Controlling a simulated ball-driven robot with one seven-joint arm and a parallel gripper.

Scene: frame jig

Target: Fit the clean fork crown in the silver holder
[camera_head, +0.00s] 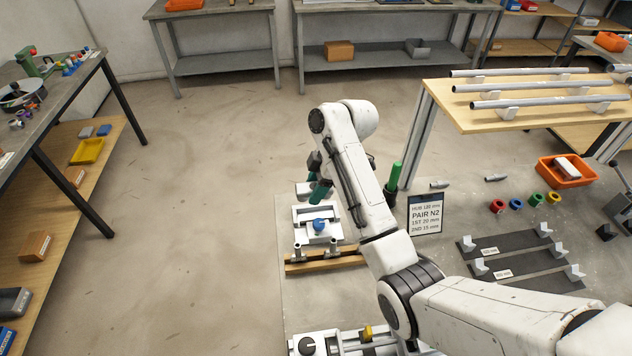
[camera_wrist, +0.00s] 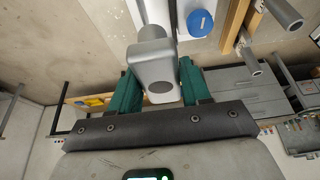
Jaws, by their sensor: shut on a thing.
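My gripper (camera_wrist: 155,92) is shut on a grey fork crown (camera_wrist: 152,62), a blocky part with a round stem that points away from the palm. Its visible faces look plain and unmarked. In the head view my gripper (camera_head: 318,188) hangs just behind a silver holder (camera_head: 302,213) with a blue knob (camera_head: 319,225); my arm hides part of the area. In the wrist view the blue knob (camera_wrist: 200,23) is just right of the crown's stem. I cannot tell whether the crown touches the holder.
A wooden bar with two upright grey pegs (camera_head: 298,250) stands in front of the holder. A silver fixture with a black knob (camera_head: 307,345) is at the bottom. A green-handled tool (camera_head: 394,177) and a PAIR N2 sign (camera_head: 426,213) stand to the right. Open floor lies left.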

